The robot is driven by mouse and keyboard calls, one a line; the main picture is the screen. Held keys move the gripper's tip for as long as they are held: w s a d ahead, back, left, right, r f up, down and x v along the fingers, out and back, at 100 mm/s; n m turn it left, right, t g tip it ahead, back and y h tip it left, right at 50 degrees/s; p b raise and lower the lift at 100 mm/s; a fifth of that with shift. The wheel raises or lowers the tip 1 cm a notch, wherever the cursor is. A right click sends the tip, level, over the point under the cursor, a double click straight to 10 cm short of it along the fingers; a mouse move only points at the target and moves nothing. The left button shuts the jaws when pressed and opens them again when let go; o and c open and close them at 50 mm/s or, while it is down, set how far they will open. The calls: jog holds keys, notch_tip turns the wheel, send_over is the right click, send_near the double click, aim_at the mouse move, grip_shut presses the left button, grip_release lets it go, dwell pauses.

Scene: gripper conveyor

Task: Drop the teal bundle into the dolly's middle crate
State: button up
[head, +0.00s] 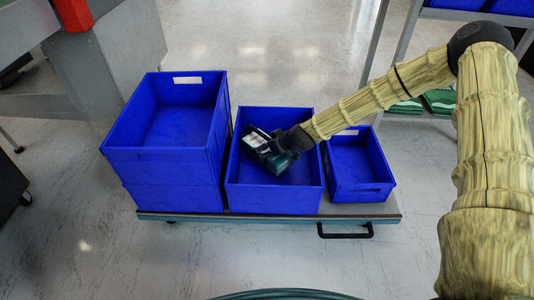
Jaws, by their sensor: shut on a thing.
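My gripper (275,147) is inside the dolly's middle crate (274,198), a blue open box, below its rim. The gripper is shut on the teal bundle (281,163), which shows as a small dark teal patch at the jaws. The gripper and its shadow hide most of the bundle, and I cannot tell whether it touches the crate floor. The crate stands on the dolly (392,208), a low grey platform with a black handle at the front right.
Left of the middle crate is a taller blue crate stack (165,165); right of it is a smaller blue crate (360,186). Both look empty. A metal rack (392,60) stands behind right, with folded green items (440,101) low on it. Grey machinery (110,75) is at left.

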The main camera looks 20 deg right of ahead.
aim_at(283, 157)
jog(key=shift+w+f, duration=0.1)
jog(key=shift+f, duration=0.9)
jog(key=shift+f+b, duration=0.55)
jog(key=shift+f, duration=0.1)
jog(key=o, duration=1.6)
jog(key=shift+r, duration=0.15)
jog(key=shift+r+p, duration=0.3)
jog(key=shift+r, duration=0.05)
jog(key=p+v, duration=0.5)
jog(key=v, duration=0.6)
jog(key=shift+s+d+r, duration=0.2)
jog(key=shift+s+r, duration=0.25)
